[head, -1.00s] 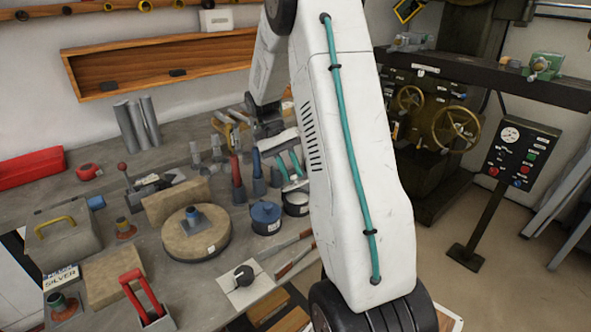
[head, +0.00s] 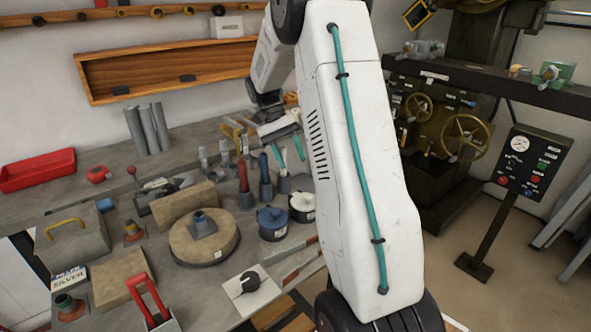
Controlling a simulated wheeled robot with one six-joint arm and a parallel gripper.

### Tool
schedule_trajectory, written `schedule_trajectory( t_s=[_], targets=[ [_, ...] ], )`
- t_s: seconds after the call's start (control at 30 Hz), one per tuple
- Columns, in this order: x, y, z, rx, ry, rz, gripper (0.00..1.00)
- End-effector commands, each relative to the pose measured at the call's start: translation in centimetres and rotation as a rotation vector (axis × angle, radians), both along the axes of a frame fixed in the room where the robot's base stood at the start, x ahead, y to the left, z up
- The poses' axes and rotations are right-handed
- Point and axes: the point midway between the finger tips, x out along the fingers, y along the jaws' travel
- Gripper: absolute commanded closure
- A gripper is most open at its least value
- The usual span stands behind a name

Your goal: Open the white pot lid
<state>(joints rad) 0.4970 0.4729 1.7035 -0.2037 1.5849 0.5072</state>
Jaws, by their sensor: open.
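The white pot (head: 302,214) stands on the grey workbench beside a blue-lidded pot (head: 271,225). A pale lid (head: 302,201) appears to sit on the white pot; its small size makes details hard to tell. My gripper (head: 290,152), with teal fingers, is open and empty above and slightly behind the white pot in the picture, apart from it. My white arm fills the middle of the view and stands just right of the pot.
Red and blue-handled tools (head: 265,178) stand left of and behind the pots. A round tan block (head: 180,246) and a white plate with a black knob (head: 250,287) lie nearby. A wooden shelf (head: 170,72) hangs on the wall. A control panel (head: 525,165) stands right.

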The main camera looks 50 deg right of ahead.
Motion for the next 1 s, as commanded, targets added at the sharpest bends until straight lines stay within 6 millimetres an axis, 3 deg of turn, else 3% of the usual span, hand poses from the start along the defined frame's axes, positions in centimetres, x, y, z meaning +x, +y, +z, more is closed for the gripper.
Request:
schedule_trajectory(
  t_s=[0.2, 0.87, 1.0],
  targets=[
    [1.0, -0.1, 1.3, 0.0, -0.001, 0.001, 0.55],
    [1.2, -0.2, 1.1, 0.02, -0.018, 0.033, 0.55],
    [-0.6, 1.6, -0.5, 0.101, -0.05, 0.112, 0.55]
  ],
)
